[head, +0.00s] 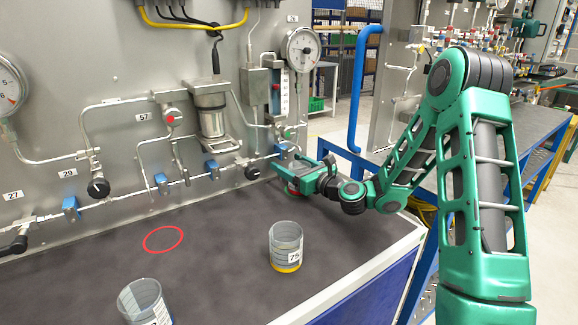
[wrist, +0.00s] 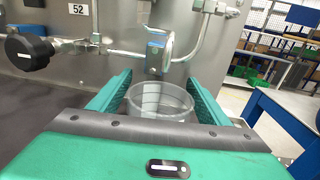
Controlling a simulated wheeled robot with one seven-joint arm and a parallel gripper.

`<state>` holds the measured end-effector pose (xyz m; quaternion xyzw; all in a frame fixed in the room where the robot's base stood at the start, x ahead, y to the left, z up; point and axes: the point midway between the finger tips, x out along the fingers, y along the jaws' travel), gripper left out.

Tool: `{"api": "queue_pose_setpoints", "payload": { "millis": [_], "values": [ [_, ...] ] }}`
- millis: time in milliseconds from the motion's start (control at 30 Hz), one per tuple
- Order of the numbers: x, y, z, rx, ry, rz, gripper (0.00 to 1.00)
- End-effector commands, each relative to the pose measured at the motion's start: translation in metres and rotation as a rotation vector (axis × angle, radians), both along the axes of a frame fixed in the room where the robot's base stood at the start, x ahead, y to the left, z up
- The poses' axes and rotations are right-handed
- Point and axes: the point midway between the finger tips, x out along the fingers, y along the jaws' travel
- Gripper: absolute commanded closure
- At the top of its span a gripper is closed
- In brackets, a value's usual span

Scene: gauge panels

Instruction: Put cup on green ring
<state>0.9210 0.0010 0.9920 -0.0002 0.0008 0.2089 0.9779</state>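My gripper (head: 300,176) is low over the back right of the dark bench top. In the wrist view a clear cup (wrist: 160,100) sits between the two green fingers, its sides against them; the gripper looks shut on it. In the head view the cup is mostly hidden by the gripper, with a red part (head: 293,188) showing below. I cannot tell whether it touches the bench. Another clear cup, labelled 75 (head: 286,247), with a yellow base, stands nearer the front. A third clear cup (head: 145,303) stands at the front edge of the picture. I see no green ring.
A red ring (head: 163,239) lies flat on the bench top (head: 215,275), with bare surface around it. The gauge panel (head: 110,50) with pipes, blue valves and black knobs (head: 98,187) rises along the back. The bench's right edge is close to my gripper.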

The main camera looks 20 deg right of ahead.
Motion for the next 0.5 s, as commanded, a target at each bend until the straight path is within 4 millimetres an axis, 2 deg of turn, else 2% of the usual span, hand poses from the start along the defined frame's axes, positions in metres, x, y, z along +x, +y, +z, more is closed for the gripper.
{"api": "queue_pose_setpoints", "payload": {
  "millis": [333,500],
  "values": [
    [0.0,0.001,0.002,-0.001,-0.001,0.001,0.3],
    [-0.018,-0.008,0.001,0.002,0.004,-0.002,0.3]
  ]
}}
